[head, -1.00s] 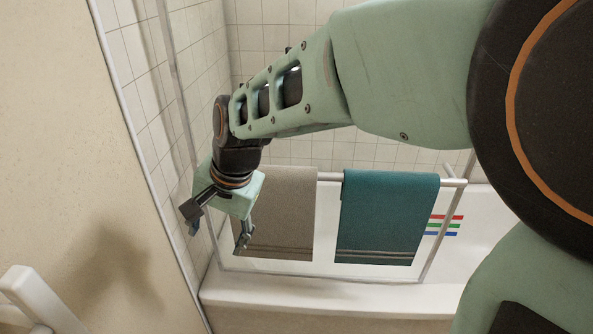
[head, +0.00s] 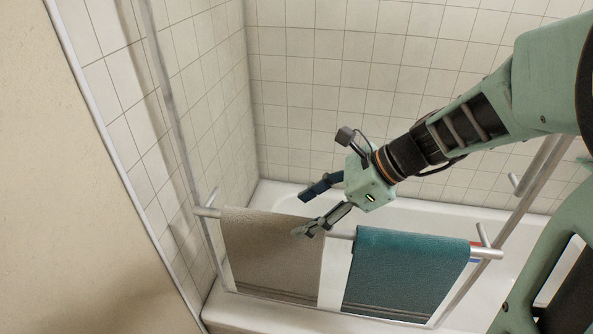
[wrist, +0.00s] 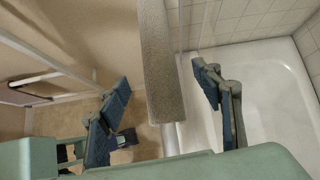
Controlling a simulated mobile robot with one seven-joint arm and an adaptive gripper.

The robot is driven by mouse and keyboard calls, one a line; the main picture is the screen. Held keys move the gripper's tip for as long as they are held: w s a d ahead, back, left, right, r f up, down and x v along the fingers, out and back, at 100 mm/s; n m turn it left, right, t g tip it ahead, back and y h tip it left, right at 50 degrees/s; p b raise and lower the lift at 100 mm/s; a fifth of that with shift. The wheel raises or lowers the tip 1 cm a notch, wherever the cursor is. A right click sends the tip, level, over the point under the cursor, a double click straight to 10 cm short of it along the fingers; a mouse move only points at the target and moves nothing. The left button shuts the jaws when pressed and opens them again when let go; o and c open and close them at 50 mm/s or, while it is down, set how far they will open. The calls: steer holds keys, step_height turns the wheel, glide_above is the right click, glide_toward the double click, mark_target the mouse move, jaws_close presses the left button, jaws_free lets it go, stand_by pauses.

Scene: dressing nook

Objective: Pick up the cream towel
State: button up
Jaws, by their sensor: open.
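The cream towel (head: 270,260) hangs folded over a metal rail, left of a teal towel. In the wrist view the cream towel (wrist: 158,65) is seen from above as a narrow strip along the rail. My gripper (head: 306,213) is open and empty, at the right part of the cream towel's top edge. In the wrist view my gripper (wrist: 162,87) has one finger on each side of the towel's line, with gaps to both fingers. I cannot tell from the head view whether a finger touches the towel.
The teal towel (head: 408,270) hangs on the same rail (head: 340,236) to the right. A white bathtub (head: 450,216) lies behind the rail, with tiled walls (head: 330,80) around it. A plain beige wall (head: 60,200) stands at the left.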

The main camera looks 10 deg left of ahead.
mark_target(299, 220)
steer(key=shift+d+m, duration=0.4)
steer(key=shift+a+f, duration=0.15)
steer(key=shift+f, duration=0.25)
steer(key=x, duration=0.4)
steer(key=shift+s+a+f, duration=0.1)
steer(key=shift+a, duration=0.1)
steer(key=shift+a+r+x, duration=0.1)
steer(key=shift+a+x, duration=0.05)
steer(key=shift+x, duration=1.2)
steer(key=shift+a+r+x, duration=0.1)
steer(key=shift+r+x, duration=0.05)
steer(key=shift+x, duration=1.15)
jaws_close()
